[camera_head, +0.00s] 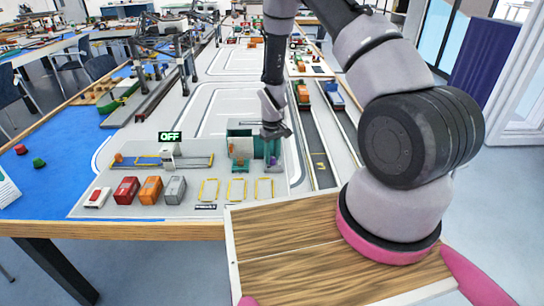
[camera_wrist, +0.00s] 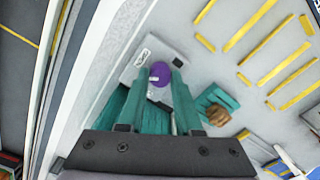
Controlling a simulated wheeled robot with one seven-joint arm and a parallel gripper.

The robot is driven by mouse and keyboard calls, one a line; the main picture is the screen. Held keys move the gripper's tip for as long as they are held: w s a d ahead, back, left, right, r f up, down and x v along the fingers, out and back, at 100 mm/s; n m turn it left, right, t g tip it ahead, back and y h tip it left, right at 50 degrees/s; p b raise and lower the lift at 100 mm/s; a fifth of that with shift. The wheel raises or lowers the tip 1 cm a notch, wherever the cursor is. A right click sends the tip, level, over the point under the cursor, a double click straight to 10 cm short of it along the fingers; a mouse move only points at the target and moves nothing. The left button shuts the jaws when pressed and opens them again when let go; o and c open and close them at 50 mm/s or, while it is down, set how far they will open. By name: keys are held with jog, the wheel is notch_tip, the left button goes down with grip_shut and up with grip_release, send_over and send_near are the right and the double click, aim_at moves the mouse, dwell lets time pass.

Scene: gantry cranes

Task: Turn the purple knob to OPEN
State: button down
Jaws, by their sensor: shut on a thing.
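The purple knob (camera_wrist: 161,74) shows in the wrist view on a light grey plate, with a small white label (camera_wrist: 143,57) beside it that I cannot read. A short white mark shows at the knob's lower left. My gripper (camera_wrist: 164,75) has its teal fingers on both sides of the knob and is shut on it. In the head view my gripper (camera_head: 271,152) points down at the right part of a teal station (camera_head: 241,133), and only a little of the purple knob (camera_head: 272,162) shows there.
A brown knob (camera_wrist: 216,114) sits on a teal block beside my fingers. Several toy vehicles (camera_head: 150,190) line the front. Yellow outlined bays (camera_head: 237,190) in front are empty. A road lane (camera_head: 322,150) lies right.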

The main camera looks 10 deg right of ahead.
aim_at(272, 158)
jog(key=m, duration=0.6)
dwell(0.6)
jog(key=c, duration=0.6)
grip_release()
notch_tip(272, 158, up, 11)
